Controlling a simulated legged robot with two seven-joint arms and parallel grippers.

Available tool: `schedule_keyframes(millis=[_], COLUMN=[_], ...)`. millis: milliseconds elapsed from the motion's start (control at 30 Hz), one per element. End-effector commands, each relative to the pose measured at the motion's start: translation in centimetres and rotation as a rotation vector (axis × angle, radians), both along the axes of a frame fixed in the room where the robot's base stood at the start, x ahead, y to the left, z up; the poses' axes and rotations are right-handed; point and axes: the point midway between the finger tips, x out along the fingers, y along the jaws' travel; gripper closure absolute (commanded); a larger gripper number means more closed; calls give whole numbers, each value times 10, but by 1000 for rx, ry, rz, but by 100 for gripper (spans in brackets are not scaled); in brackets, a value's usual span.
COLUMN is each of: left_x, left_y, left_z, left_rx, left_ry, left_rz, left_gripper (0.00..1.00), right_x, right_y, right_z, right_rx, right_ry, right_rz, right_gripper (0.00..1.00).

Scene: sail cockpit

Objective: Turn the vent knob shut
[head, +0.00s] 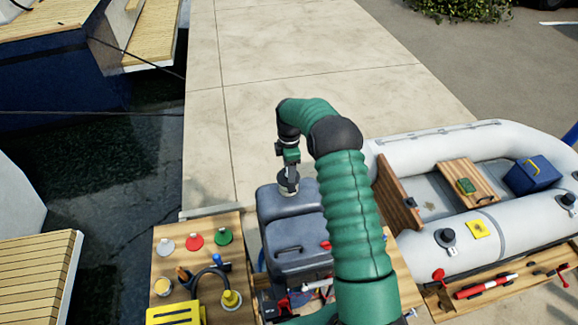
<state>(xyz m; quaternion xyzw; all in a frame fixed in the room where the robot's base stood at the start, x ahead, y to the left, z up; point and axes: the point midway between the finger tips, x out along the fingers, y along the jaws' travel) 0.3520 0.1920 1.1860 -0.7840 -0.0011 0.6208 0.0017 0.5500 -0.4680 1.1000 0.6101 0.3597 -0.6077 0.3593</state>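My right arm rises from the bottom of the head view, bends over, and points its gripper (288,178) down at the top of a dark grey tank-like casing (288,228). A round grey piece shows at the fingertips, at the casing's far edge. It may be the vent knob, but it is too small to tell it apart from the gripper. I cannot see whether the fingers are open, closed or touching it. My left gripper is not in view.
A wooden bench (215,282) at left holds grey, red and green caps (223,236), a yellow-based hose fitting (230,299) and a yellow case (175,314). An inflatable dinghy (440,150) lies at right. Dark water is at left; the pale quay (290,60) beyond is clear.

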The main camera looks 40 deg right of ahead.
Motion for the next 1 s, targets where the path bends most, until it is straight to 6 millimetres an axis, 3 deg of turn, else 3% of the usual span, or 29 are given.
schedule_keyframes(millis=[133, 567, 1000], left_x=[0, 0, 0], left_y=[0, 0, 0], left_z=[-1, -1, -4], left_rx=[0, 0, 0], left_ry=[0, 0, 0], left_rz=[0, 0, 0], left_gripper=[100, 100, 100], right_x=[2, 1, 1], right_y=[0, -2, -4], right_z=[-1, -1, -1], right_rx=[0, 0, -3], right_ry=[2, 1, 0], right_rz=[1, 0, -71], right_gripper=[44, 100, 100])
